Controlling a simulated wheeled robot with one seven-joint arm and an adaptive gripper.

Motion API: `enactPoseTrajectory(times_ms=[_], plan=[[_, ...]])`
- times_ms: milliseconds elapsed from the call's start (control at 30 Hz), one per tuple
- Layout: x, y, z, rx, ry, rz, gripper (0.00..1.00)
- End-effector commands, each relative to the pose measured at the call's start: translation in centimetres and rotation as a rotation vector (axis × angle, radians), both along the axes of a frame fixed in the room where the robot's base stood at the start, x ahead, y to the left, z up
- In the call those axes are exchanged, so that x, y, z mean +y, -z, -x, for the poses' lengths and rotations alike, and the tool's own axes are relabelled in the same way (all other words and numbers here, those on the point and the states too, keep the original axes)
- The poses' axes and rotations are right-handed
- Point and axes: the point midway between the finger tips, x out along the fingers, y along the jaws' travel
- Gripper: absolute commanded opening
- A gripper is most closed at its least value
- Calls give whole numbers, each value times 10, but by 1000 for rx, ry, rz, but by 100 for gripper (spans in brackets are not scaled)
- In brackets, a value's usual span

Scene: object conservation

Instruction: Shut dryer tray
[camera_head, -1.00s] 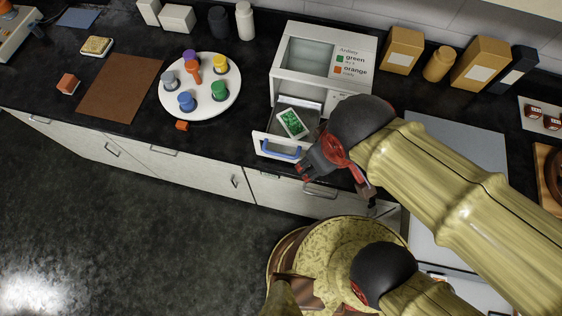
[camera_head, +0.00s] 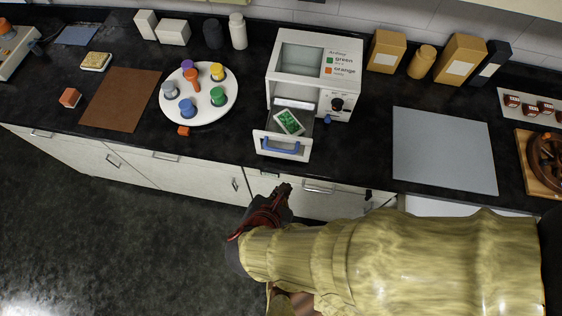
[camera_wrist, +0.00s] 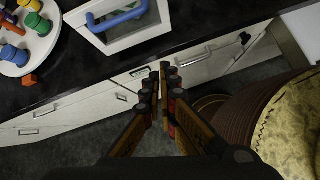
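The dryer (camera_head: 311,58) is a white box on the counter with a printed label and a dark knob. Its tray (camera_head: 264,144) is pulled out at the front, and a packet of green pieces (camera_head: 290,122) lies in it. A blue handle (camera_head: 281,147) is on the tray front. In the wrist view the tray front (camera_wrist: 95,37) and handle (camera_wrist: 117,17) show at the upper left, beyond my fingertips. My gripper (camera_head: 284,190) is in front of and below the tray, apart from it. In the wrist view its fingertips (camera_wrist: 164,70) are together, with nothing held.
A white round stand (camera_head: 213,110) with several coloured pegs is left of the dryer, with an orange block (camera_head: 183,131) by it. A brown mat (camera_head: 120,98) is farther left. A grey mat (camera_head: 444,150) lies right. Cupboard fronts (camera_head: 195,178) drop below the counter edge.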

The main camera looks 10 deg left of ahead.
Motion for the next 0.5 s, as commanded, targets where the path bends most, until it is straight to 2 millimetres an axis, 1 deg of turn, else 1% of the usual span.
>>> enactPoseTrajectory(times_ms=[100, 200, 367, 500], plan=[[12, -4, -12, -35, -145, 69, 0], [22, -10, -18, -57, -247, 120, 0], [22, -8, -21, -52, -287, 156, 0], [21, 3, -31, -51, -284, 159, 0]])
